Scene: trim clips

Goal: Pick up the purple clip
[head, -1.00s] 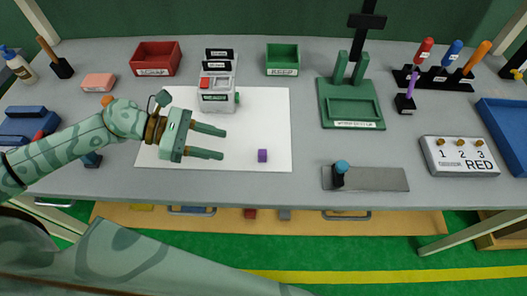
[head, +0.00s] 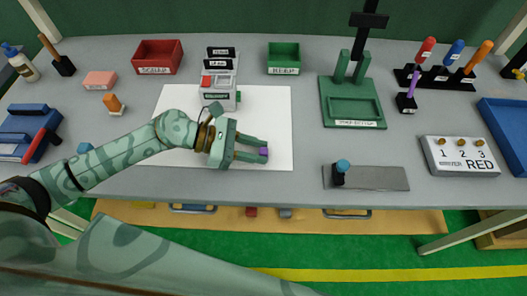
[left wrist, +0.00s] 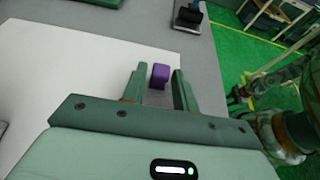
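The purple clip (head: 264,152) is a small block on the white sheet (head: 277,110), near the sheet's front right corner. My left gripper (head: 266,149) is open, with its two fingertips on either side of the clip. The left wrist view shows the clip (left wrist: 159,73) between the tips, with a gap to each finger. In that view, parts of what looks like my right arm and gripper (left wrist: 238,95) show at the right edge, too small and dark to tell its state.
A grey label device (head: 219,85) stands behind the gripper on the sheet. A grey plate with a blue-topped knob (head: 342,168) lies to the right, near the front edge. A green stand (head: 352,105) is at the back right. The sheet right of the device is clear.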

